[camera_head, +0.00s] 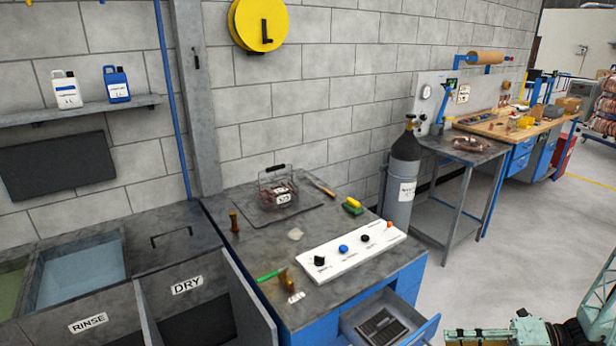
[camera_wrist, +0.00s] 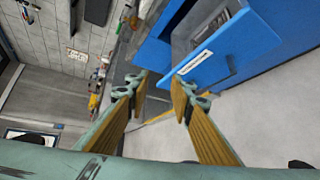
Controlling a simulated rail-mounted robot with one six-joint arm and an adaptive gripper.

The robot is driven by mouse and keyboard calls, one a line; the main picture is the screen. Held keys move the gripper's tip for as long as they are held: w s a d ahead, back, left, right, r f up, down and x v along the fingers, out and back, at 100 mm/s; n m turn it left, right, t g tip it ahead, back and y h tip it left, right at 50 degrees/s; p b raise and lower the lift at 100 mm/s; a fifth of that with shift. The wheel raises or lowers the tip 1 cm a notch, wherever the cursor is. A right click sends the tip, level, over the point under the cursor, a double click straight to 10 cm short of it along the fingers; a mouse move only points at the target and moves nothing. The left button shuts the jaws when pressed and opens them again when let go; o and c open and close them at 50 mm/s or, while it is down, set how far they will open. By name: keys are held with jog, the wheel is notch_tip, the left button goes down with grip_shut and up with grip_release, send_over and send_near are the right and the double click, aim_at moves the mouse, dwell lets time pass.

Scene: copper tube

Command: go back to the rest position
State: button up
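My gripper (camera_wrist: 160,90) shows in the wrist view with its two tan-padded fingers apart and nothing between them. It is in the air, with a blue cabinet front (camera_wrist: 275,30) and an open blue drawer (camera_wrist: 232,52) beyond the fingertips. In the head view only part of my green arm shows at the bottom right corner. My fingertips cannot be made out there.
In the head view a pulled-out drawer (camera_head: 409,338) juts from the bench (camera_head: 215,205). A wire basket (camera_head: 274,190) and white control panel (camera_head: 340,252) are on the bench. A gas cylinder (camera_head: 402,175) stands right of it. Floor (camera_head: 490,262) is clear farther right.

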jog(key=s+a+r+n+g+h, duration=0.15)
jog(key=a+r+n, duration=0.35)
jog(key=r, duration=0.5)
jog(key=s+a+r+n+g+h, duration=0.1)
jog(key=a+r+n+g+h, duration=0.15)
jog(key=a+r+n, duration=0.5)
jog(key=s+a+r+n+g+h, duration=0.1)
jog(key=a+r+n+g, duration=0.25)
jog(key=r, duration=0.75)
jog(key=s+a+r+n+t+h, duration=0.2)
jog(key=s+a+r+n+h, duration=0.2)
jog(key=s+r+n, duration=0.6)
jog(key=s+a+r+n+t+h, duration=0.3)
jog(key=s+a+r+n, duration=0.5)
jog(key=s+r+n, duration=0.3)
jog(key=shift+s+r+t+h, duration=0.2)
jog(key=shift+s+t+h, duration=0.3)
jog(key=shift+s, duration=1.3)
